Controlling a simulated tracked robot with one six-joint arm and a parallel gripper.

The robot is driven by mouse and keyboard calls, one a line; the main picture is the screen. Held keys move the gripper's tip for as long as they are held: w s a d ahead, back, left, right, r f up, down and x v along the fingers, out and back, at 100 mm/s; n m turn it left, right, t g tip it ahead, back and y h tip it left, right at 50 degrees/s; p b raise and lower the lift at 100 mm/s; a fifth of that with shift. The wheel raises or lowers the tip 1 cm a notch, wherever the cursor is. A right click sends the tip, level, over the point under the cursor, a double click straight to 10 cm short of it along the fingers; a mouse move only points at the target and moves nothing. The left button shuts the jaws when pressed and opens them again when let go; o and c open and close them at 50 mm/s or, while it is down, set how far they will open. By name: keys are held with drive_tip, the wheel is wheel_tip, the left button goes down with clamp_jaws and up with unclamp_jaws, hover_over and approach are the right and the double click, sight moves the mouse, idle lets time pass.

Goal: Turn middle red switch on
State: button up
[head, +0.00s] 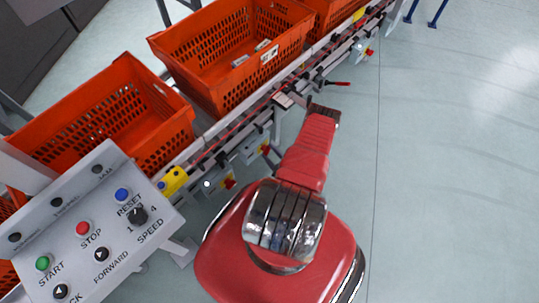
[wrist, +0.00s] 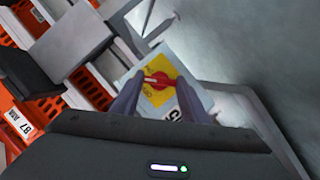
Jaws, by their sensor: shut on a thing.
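In the wrist view, a red rotary switch (wrist: 158,80) sits on a yellow plate on a pale box (wrist: 185,67). My gripper (wrist: 160,88) has one dark finger on each side of the switch and is shut on it. In the head view, my gripper's fingers are hidden at the end of my red arm, beside the conveyor. The switch in my grip cannot be made out in the head view.
Orange totes (head: 185,112) stand on the conveyor (head: 205,150), left of my arm. A grey control panel (head: 122,215) with buttons stands at lower left, near my base. The floor (head: 450,170) to the right is clear. Metal framework (wrist: 75,35) surrounds the switch box closely.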

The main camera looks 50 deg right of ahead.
drive_tip(key=shift+s+d+m+y, duration=0.1)
drive_tip(key=shift+d+m+y, duration=0.05)
drive_tip(key=shift+m+y, duration=1.1)
drive_tip(key=shift+d+m+y, duration=0.1)
drive_tip(key=shift+m+y, duration=0.65)
drive_tip(key=shift+m, duration=0.9)
drive_tip(key=o, duration=1.1)
drive_tip(key=shift+c, duration=0.2)
drive_tip(key=v, duration=1.3)
drive_tip(key=shift+s+r, duration=0.25)
drive_tip(key=shift+r, duration=0.05)
